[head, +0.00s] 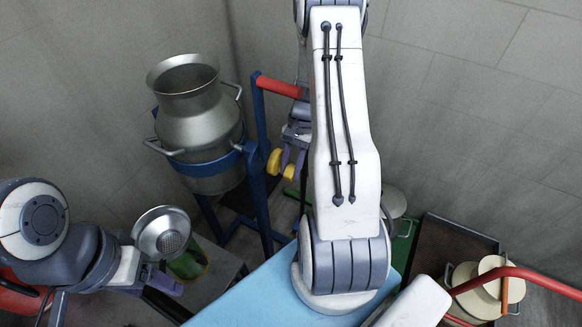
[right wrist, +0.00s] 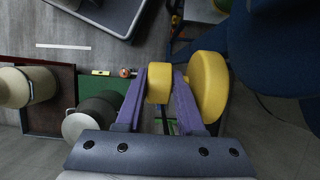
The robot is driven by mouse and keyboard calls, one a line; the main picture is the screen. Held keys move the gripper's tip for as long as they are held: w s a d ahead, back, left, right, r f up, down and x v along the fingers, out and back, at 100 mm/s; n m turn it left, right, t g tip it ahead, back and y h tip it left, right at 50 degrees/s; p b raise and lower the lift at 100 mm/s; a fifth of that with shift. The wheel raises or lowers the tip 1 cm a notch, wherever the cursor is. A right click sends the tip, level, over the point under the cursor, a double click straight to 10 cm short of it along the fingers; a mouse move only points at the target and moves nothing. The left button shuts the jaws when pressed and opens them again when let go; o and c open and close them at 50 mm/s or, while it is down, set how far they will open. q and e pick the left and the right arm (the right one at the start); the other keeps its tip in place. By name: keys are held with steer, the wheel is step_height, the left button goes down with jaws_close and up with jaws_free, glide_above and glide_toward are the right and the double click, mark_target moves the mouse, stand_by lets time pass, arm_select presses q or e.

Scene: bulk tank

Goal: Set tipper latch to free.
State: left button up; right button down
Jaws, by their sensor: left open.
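The tipper is a blue frame (head: 258,150) carrying a metal can (head: 195,120) that stands upright in its blue ring. A red bar (head: 279,87) sticks out from the frame's top. A yellow latch knob with a smaller part (right wrist: 159,83) and a larger part (right wrist: 208,85) sits on the frame's side; it also shows in the head view (head: 274,162). My right gripper (right wrist: 166,80) has its purple fingers closely on both sides of the smaller yellow part and appears shut on it. The latch's setting cannot be read. My left gripper (head: 165,281) is open at lower left, away from the tipper.
A metal strainer (head: 162,233) stands beside my left gripper. A light blue surface (head: 245,293) lies in front. At right are a dark tray (head: 450,252), cream-lidded containers (head: 480,290) and a red rail (head: 530,276). Walls close off the back. My right arm hides the middle.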

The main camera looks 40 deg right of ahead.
steer(key=shift+d+g+y+p, duration=0.25)
steer(key=shift+g+y+p, duration=0.05)
steer(key=shift+y+p, duration=0.45)
steer(key=shift+w+d+f+g+y, duration=0.15)
steer(key=shift+g+y, duration=0.15)
steer(key=shift+y, duration=0.55)
steer(key=shift+g+y+b, duration=0.3)
steer(key=shift+y, duration=0.4)
steer(key=shift+d, duration=0.1)
steer(key=c, duration=0.5)
jaws_free()
